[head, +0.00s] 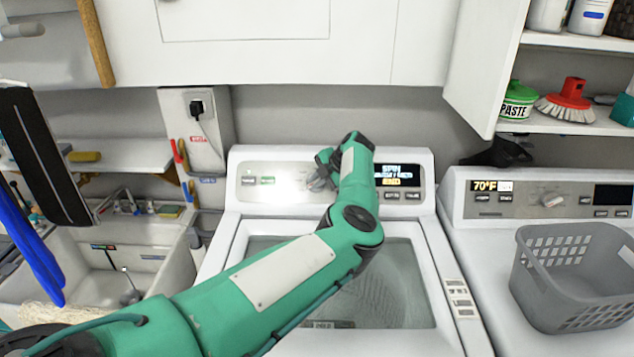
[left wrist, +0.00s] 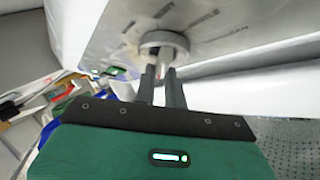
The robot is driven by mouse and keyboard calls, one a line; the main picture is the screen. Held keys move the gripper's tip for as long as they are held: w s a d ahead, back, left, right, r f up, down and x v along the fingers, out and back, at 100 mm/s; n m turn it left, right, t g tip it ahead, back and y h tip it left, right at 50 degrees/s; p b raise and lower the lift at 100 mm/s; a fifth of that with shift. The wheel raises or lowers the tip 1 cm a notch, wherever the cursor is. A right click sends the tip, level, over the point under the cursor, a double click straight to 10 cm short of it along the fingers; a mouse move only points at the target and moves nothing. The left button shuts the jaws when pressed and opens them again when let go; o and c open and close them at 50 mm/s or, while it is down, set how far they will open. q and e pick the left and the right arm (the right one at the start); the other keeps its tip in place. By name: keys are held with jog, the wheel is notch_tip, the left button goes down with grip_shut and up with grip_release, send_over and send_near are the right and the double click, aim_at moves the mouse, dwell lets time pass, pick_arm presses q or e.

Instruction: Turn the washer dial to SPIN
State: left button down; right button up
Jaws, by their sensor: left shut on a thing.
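The washer (head: 235,185) stands in the middle of the head view with its control panel at the back. Its display (head: 397,174) reads SPIN in the top line. The dial (head: 318,182) is on the panel left of the display, partly hidden by my left gripper (head: 325,167). In the left wrist view, the two fingers of my left gripper (left wrist: 160,85) are closed on the grip of the round dial (left wrist: 164,42). The dial's pointer direction cannot be made out. My right gripper is not in view.
A second machine (head: 466,215) stands at right with a grey laundry basket (head: 570,285) on it. A sink (head: 150,255) is at left. Cabinets (head: 330,60) hang above the washer. A shelf (head: 560,125) at upper right holds a green paste tub and a red brush.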

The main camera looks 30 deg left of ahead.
pick_arm(q)
jog(key=shift+f, duration=0.1)
jog(key=c, duration=1.5)
grip_release()
jog(key=shift+o, duration=0.2)
jog(key=shift+d+r, duration=0.35)
jog(key=b+v, duration=0.4)
jog(key=v, duration=0.8)
jog(key=shift+d+r, duration=0.2)
jog(key=shift+r, duration=0.1)
